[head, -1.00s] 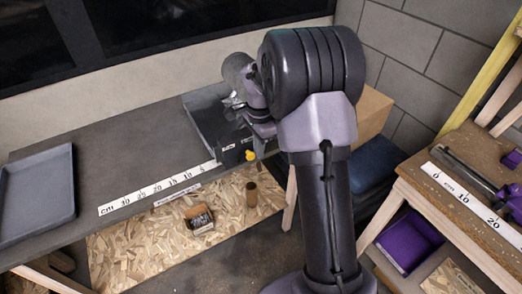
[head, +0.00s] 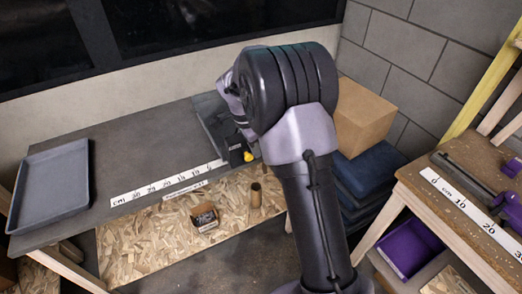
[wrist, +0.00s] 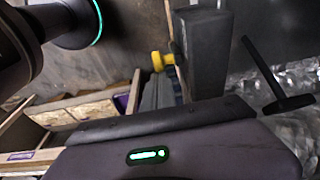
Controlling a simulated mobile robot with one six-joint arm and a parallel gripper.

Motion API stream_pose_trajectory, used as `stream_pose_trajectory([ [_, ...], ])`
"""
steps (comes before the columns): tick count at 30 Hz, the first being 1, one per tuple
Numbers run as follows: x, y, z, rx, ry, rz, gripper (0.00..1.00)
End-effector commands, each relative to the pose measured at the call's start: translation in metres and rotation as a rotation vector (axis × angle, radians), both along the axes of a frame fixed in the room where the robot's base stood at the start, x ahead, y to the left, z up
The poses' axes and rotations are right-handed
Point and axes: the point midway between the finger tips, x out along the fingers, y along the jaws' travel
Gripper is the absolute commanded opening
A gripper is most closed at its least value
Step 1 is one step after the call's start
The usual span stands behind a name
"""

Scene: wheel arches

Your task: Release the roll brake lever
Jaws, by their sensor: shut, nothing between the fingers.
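A dark box-shaped unit (head: 228,140) stands at the right end of the grey bench, with a yellow knob (head: 249,157) low on its right side. In the wrist view the yellow knob (wrist: 160,61) sticks out to the left of a grey block (wrist: 205,50). A thin black T-shaped bar (wrist: 276,80) shows to the right of the block; I cannot tell whether it is the brake lever. My gripper's dark housing (wrist: 170,148), with a green light, fills the bottom of the wrist view. The gripper is shut and empty. In the head view my arm largely hides it.
A grey tray (head: 50,213) lies on the bench's left end, and a white ruler strip (head: 165,183) runs along its front edge. A cardboard box (head: 362,115) stands behind my arm. A wooden workbench (head: 470,214) is at the right, with a purple bin (head: 408,247) below.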

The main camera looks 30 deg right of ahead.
Motion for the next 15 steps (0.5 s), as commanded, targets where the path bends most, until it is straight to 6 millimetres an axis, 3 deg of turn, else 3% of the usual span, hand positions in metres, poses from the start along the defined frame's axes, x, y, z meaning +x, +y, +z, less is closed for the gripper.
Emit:
stream_pose_trajectory([
  [15, -0.001, 0.032, 0.001, 0.007, 0.001, -0.001, 0.00],
])
